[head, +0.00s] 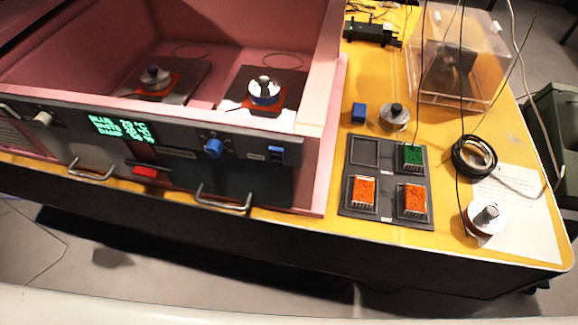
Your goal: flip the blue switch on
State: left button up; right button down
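A small blue rocker switch (277,154) sits near the right end of the grey front panel (180,136) of the pink foam enclosure. A small light label is just left of it. The switch is too small to tell which way it is tipped. A round blue knob (213,147) is on the same panel, left of the switch. A green-lit display (121,127) is further left. Neither of my grippers shows in the head view.
Metal handles (223,198) stick out below the panel, with a red button (146,171) at left. Right of the enclosure, a dark tray (387,222) holds orange and green blocks. A blue block (358,113), black cable coil (474,157) and clear box (458,60) share the yellow table.

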aim_at(276, 154)
jog(key=j+z, duration=0.45)
jog(key=j, duration=0.15)
jog(key=k+j+z, duration=0.15)
jog(key=j+z, duration=0.3)
jog(key=k+j, duration=0.1)
jog(key=j, duration=0.3)
jog(key=k+j, duration=0.1)
jog(key=j, duration=0.35)
jog(key=k+j+z, duration=0.1)
jog(key=j, duration=0.3)
jog(key=k+j, duration=0.15)
jog(key=j, duration=0.25)
jog(key=k+j, duration=0.15)
jog(key=j, duration=0.25)
